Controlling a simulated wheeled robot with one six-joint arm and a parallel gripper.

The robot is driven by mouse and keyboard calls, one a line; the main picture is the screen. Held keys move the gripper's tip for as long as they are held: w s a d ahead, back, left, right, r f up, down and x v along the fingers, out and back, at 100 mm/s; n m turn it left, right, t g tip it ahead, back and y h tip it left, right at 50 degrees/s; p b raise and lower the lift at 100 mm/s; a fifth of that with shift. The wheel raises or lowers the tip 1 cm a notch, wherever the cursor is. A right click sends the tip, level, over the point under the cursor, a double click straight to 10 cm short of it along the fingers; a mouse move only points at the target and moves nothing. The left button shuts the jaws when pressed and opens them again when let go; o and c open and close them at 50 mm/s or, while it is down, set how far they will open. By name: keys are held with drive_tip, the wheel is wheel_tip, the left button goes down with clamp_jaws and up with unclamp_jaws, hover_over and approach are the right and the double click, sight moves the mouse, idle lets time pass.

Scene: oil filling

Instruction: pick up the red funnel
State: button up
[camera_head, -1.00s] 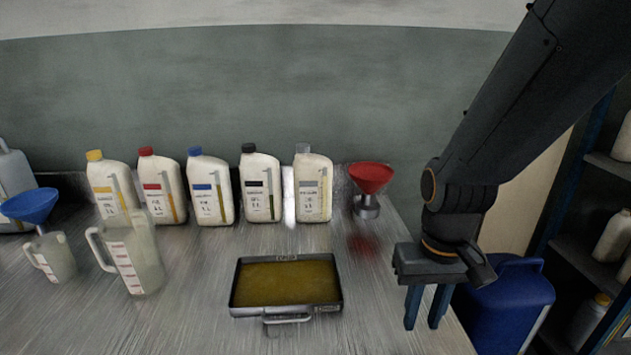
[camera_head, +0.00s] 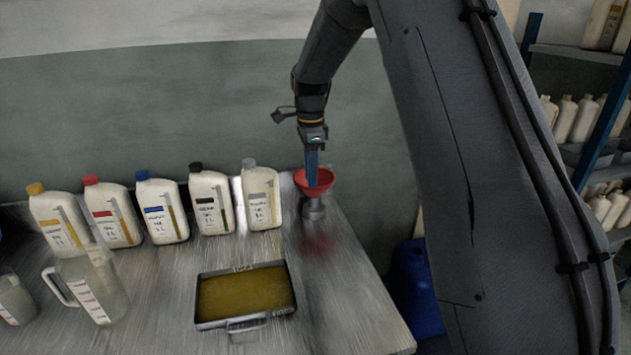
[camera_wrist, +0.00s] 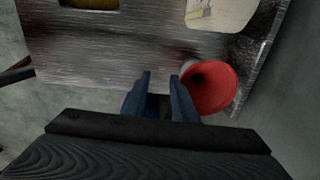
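The red funnel (camera_head: 326,181) sits upright on a small metal stand (camera_head: 314,209) near the back right end of the workbench, right of the row of bottles. In the wrist view the funnel (camera_wrist: 211,90) is at the right, beside the right fingertip. My gripper (camera_head: 312,184) points down and overlaps the funnel in the head view. In the wrist view my gripper (camera_wrist: 160,80) has its fingers apart with nothing seen between them. I cannot tell whether a finger touches the funnel rim.
Several oil bottles (camera_head: 212,203) stand in a row left of the funnel. A metal tray of oil (camera_head: 199,307) lies in front on the bench (camera_head: 340,290). Clear measuring jugs (camera_head: 98,290) stand at the left. A blue container (camera_head: 415,285) is beyond the bench's right edge.

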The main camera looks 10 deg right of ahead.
sight(314, 190)
drive_tip(key=w+r+m+p, duration=0.2)
drive_tip(key=w+m, duration=0.2)
drive_tip(key=w, duration=0.1)
drive_tip(key=f+p, duration=0.1)
drive_tip(key=f, duration=0.1)
drive_tip(key=f+p, duration=0.1)
drive_tip(key=f, duration=0.1)
drive_tip(key=d+f+p, duration=0.1)
drive_tip(key=f, duration=0.1)
drive_tip(key=shift+d+f, duration=0.1)
drive_tip(key=shift+f, duration=0.3)
drive_tip(key=shift+f+p, duration=0.35)
drive_tip(key=shift+f, duration=0.15)
clamp_jaws()
